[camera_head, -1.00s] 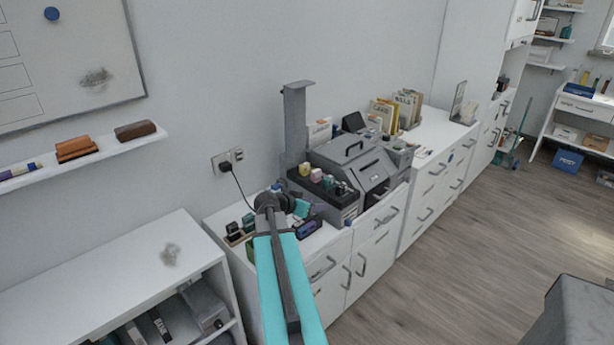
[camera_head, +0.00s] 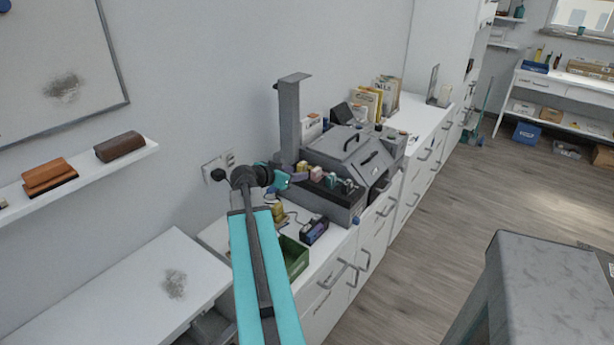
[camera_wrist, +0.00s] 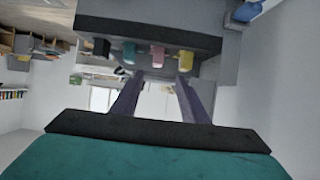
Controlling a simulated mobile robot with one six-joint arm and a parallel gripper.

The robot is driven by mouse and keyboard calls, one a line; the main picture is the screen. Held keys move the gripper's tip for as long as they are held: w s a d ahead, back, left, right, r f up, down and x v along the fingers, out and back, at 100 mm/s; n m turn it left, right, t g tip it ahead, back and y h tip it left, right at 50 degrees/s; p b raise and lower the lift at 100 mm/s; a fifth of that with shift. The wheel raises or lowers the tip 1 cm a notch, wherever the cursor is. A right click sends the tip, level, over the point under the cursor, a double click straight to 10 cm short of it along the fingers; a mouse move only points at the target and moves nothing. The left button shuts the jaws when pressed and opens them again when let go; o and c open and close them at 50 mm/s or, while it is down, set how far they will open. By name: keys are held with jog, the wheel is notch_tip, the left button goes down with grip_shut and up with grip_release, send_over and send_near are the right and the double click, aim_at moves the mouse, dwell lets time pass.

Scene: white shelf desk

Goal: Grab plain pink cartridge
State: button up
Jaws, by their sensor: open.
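The pink cartridge (camera_head: 316,173) sits in a row on the dark front rack of the grey machine. In the wrist view, the pink cartridge (camera_wrist: 157,56) is between a teal-green cartridge (camera_wrist: 129,53) and a yellow one (camera_wrist: 187,61). Whether its surface is plain is too small to tell. My gripper (camera_wrist: 159,80) is open and empty, with its two fingers apart and the pink cartridge roughly between their lines, beyond the tips. In the head view my gripper (camera_head: 294,178) is just left of the row, partly hiding its left end.
The grey machine (camera_head: 350,150) stands behind the row, with a tall grey post (camera_head: 290,115) at its left. A green bin (camera_head: 293,256) and a dark purple device (camera_head: 314,232) lie in front on the white cabinet. The wall is close behind.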

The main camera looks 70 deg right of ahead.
aim_at(313, 172)
jog(key=shift+d+r, duration=0.1)
jog(key=shift+d, duration=0.05)
jog(key=shift+w, duration=0.1)
jog(key=p+x, duration=0.2)
jog(key=x, duration=0.6)
jog(key=shift+s+d, duration=0.2)
jog(key=shift+d, duration=0.05)
jog(key=shift+d, duration=0.1)
dwell(0.4)
jog(key=shift+s+d+f+p, duration=0.35)
jog(key=shift+d+p, duration=0.15)
jog(key=shift+p, duration=0.15)
jog(key=shift+p+x, duration=0.8)
jog(key=shift+x, duration=1.1)
